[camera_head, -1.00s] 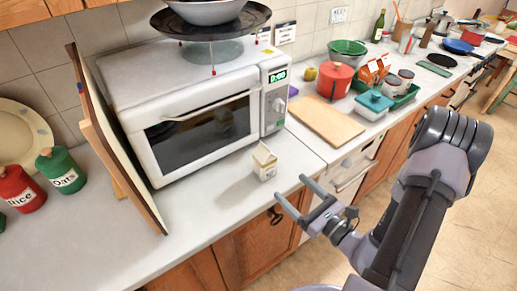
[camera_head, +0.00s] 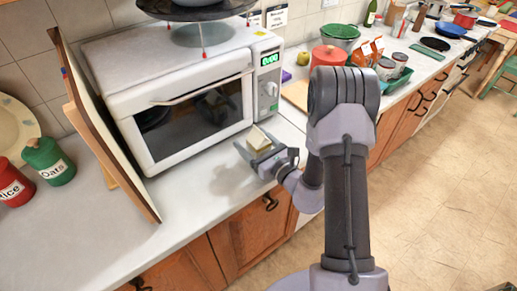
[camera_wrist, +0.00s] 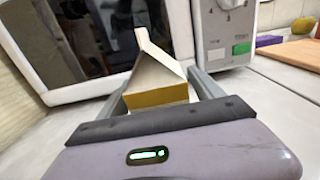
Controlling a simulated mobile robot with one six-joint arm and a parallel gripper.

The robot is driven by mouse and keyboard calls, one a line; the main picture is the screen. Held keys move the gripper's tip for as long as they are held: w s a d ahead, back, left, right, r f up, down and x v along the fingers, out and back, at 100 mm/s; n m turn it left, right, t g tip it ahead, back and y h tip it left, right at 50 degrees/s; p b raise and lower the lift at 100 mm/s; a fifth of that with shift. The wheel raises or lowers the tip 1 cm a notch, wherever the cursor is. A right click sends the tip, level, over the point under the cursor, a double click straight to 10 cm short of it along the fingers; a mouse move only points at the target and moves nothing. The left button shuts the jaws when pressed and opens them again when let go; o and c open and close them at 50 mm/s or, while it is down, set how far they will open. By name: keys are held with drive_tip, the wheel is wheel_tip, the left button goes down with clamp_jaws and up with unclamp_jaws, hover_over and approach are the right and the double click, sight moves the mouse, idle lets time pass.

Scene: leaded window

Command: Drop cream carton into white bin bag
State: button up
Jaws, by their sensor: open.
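The cream carton (camera_head: 259,141) stands on the white counter in front of the microwave, a small white gable-topped box with a yellowish band. In the wrist view the carton (camera_wrist: 156,80) sits between the two fingers, its gabled top pointing away to the upper left. My gripper (camera_head: 256,145) is around the carton, with a finger on each side, and is open. The carton's lower part is hidden by my gripper. No white bin bag shows in either view.
The white microwave (camera_head: 180,95) stands close behind the carton. A wooden board (camera_head: 110,140) leans at its left. Green (camera_head: 48,160) and red (camera_head: 12,184) canisters stand at far left. The counter front (camera_head: 180,215) is clear.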

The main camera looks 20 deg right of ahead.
clamp_jaws()
idle(0.3)
